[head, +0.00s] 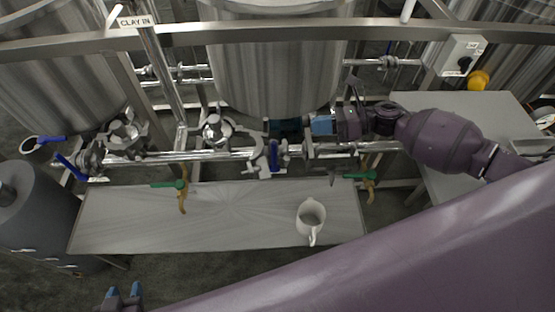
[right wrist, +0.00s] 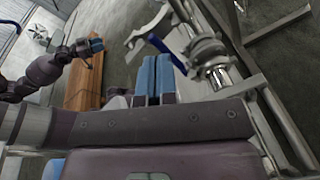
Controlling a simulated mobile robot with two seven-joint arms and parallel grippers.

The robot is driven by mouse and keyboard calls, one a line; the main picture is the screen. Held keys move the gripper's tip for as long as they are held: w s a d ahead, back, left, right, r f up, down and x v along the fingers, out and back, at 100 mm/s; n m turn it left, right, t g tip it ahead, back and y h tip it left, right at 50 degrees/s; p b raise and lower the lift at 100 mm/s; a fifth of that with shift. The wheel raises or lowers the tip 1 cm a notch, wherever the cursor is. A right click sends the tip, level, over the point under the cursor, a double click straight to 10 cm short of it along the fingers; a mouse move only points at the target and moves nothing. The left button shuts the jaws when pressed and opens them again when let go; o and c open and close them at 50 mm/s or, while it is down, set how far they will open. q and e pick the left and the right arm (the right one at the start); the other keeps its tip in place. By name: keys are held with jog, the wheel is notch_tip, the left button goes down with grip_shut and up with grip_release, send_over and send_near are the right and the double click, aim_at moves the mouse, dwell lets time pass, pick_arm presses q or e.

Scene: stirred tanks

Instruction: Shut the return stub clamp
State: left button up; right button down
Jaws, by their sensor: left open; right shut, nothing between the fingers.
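Several metal clamps sit along the horizontal pipe run; I cannot tell for sure which is the return stub clamp. One clamp (head: 258,161) is beside a blue valve handle (head: 277,153), and another clamp (head: 308,147) is just right of it. My right gripper (head: 320,125) is shut and empty above the pipe there, close to a dark teal part (head: 285,127). In the right wrist view its blue fingers (right wrist: 155,78) are together, beside a pale open-looking bracket (right wrist: 148,27) and a steel pipe fitting (right wrist: 208,55). My left gripper (head: 124,292) is open and empty at the bottom left.
A grey bench (head: 240,225) below the pipes carries a white jug (head: 311,218). A steel tank (head: 272,65) stands behind the pipes. A grey cylinder (head: 35,215) is at the left.

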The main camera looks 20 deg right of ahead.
jog(key=s+d+f+n+g, duration=0.1)
jog(key=s+f+n+g, duration=0.2)
jog(key=n, duration=0.4)
jog(key=n+g+p, duration=0.2)
send_near(259, 145)
jog(key=s+a+f, duration=0.4)
jog(key=s+a, duration=0.1)
jog(key=a, duration=0.1)
pick_arm(q)
jog(key=shift+s+a+r, duration=0.1)
jog(key=shift+s+r, duration=0.15)
jog(key=shift+r, duration=0.15)
pick_arm(e)
jog(key=shift+a+m, duration=0.15)
jog(key=shift+m, duration=0.15)
jog(key=shift+r, duration=0.1)
